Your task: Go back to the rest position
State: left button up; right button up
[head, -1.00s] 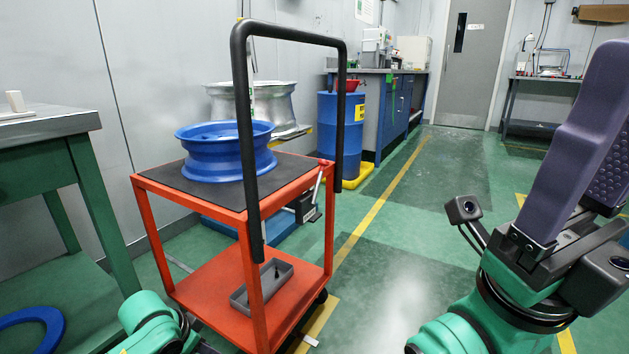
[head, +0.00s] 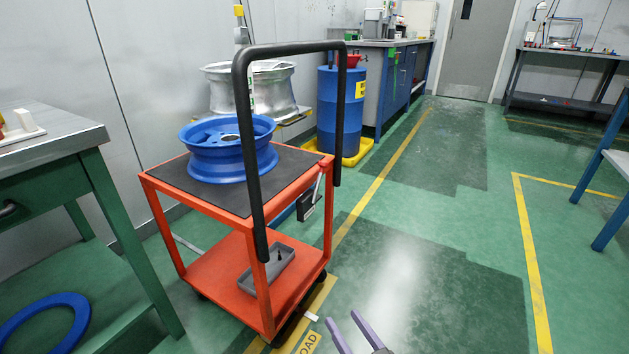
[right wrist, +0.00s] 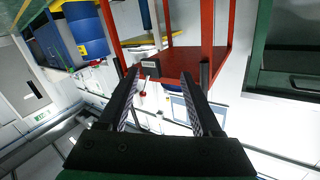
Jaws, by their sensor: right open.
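My right gripper (head: 342,318) shows only as two purple fingertips at the bottom edge of the head view. The fingers are apart with nothing between them. In the right wrist view the same gripper (right wrist: 159,78) has its two dark fingers spread and empty. My left gripper is not in view. A blue wheel rim (head: 232,150) lies on the black top of the orange cart (head: 197,207). A grey tray (head: 268,268) with a small dark item in it sits on the lower shelf.
A green workbench (head: 60,148) stands at the left, with a blue ring (head: 70,327) below it. A silver wheel (head: 262,92) and a blue barrel (head: 340,115) stand behind the cart. The floor right of the cart is clear. A blue table leg (head: 612,220) is at the right edge.

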jog(key=s+f+g+p, duration=0.4)
jog(key=s+f+g, duration=0.1)
jog(key=s+f, duration=0.5)
pick_arm(q)
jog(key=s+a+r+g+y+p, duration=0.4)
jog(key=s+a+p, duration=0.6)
jog(key=p, duration=0.7)
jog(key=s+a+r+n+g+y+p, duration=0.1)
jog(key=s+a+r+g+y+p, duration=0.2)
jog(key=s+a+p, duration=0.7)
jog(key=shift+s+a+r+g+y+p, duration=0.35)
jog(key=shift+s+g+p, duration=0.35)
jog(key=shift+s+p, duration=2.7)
pick_arm(e)
jog(key=s+d+r+g+h, duration=0.2)
jog(key=s+d+g+h, duration=0.1)
jog(key=s+d, duration=0.6)
jog(key=s+d+r+g+h+p, duration=0.1)
jog(key=s+d+g+h, duration=0.3)
jog(key=s+d, duration=0.6)
jog(key=shift+s+d+r+g+h+p, duration=0.15)
jog(key=shift+s+r+g+h+p, duration=0.15)
jog(key=shift+s+r+g, duration=0.7)
